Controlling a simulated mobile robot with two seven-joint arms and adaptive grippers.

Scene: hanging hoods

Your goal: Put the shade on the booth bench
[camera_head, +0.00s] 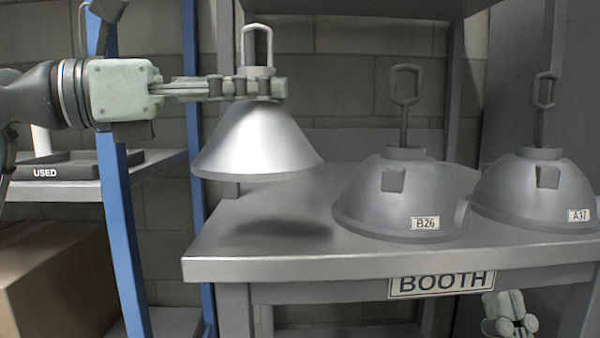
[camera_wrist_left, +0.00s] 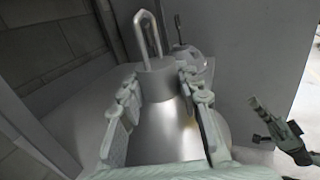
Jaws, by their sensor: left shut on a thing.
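The shade (camera_head: 258,145) is a shiny silver cone with a neck and a loop handle on top. My left gripper (camera_head: 262,88) is shut on its neck and holds it upright. The shade hangs above the left part of the booth bench (camera_head: 300,262), with a shadow under it and a gap to the top. In the left wrist view the shade (camera_wrist_left: 165,135) sits between both fingers of my left gripper (camera_wrist_left: 158,82). My right gripper (camera_head: 512,320) is low at the right, in front of the bench; in the left wrist view its fingers (camera_wrist_left: 268,122) look apart and empty.
Two grey domed hoods, B26 (camera_head: 385,205) and A37 (camera_head: 525,195), stand on the bench to the right. A BOOTH sign (camera_head: 442,284) is on the front edge. Bench posts rise behind. At left are a blue-post shelf with a USED tray (camera_head: 75,165) and a cardboard box (camera_head: 60,280).

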